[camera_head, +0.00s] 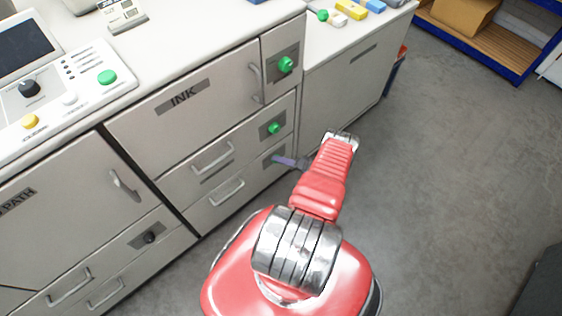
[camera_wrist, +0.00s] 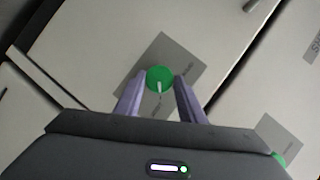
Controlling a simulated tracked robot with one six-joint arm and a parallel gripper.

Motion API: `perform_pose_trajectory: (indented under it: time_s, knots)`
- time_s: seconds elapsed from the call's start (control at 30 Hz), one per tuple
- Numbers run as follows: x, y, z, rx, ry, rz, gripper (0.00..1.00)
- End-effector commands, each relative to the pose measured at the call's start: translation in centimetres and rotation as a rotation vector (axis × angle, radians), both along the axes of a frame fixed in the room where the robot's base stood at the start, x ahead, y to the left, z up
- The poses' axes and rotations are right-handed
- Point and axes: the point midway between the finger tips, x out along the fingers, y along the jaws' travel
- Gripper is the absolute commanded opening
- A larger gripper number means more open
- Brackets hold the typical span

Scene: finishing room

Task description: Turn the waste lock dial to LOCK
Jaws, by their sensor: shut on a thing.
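A green round dial (camera_wrist: 160,74) sits on a grey plate (camera_wrist: 187,62) in the wrist view. A white mark on the dial points down in the picture; the plate's lettering is too small to read. My gripper (camera_wrist: 160,81) has its two purple fingers on either side of this dial and is shut on it. In the head view my gripper (camera_head: 288,162) reaches the lowest plate (camera_head: 271,156) in the right column of the cabinet. The dial there is hidden by the fingers. I cannot read which dial is the waste lock.
Two more green dials, an upper one (camera_head: 286,64) and a middle one (camera_head: 274,128), sit above. A black dial (camera_head: 150,237) is on a lower-left drawer. Drawer handles (camera_head: 228,193) stick out left of my gripper. The grey floor (camera_head: 430,190) at right is clear.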

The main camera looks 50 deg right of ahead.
Motion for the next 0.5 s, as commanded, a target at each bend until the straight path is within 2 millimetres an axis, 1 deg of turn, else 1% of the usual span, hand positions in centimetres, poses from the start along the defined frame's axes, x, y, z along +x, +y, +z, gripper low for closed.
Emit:
perform_pose_trajectory:
  time_s: [0.03,0.2,0.23,0.47,0.5]
  knots:
    - [-0.11,-0.34,-0.15,-0.003,0.007,-0.009,0.14]
    - [-0.10,-0.38,-0.12,-0.003,0.007,-0.010,0.14]
    - [-0.11,-0.39,-0.12,-0.003,0.007,-0.010,0.38]
    - [-0.06,-0.27,-0.06,-0.004,0.004,-0.006,0.54]
    - [-0.06,-0.24,-0.05,-0.003,0.005,-0.005,0.54]
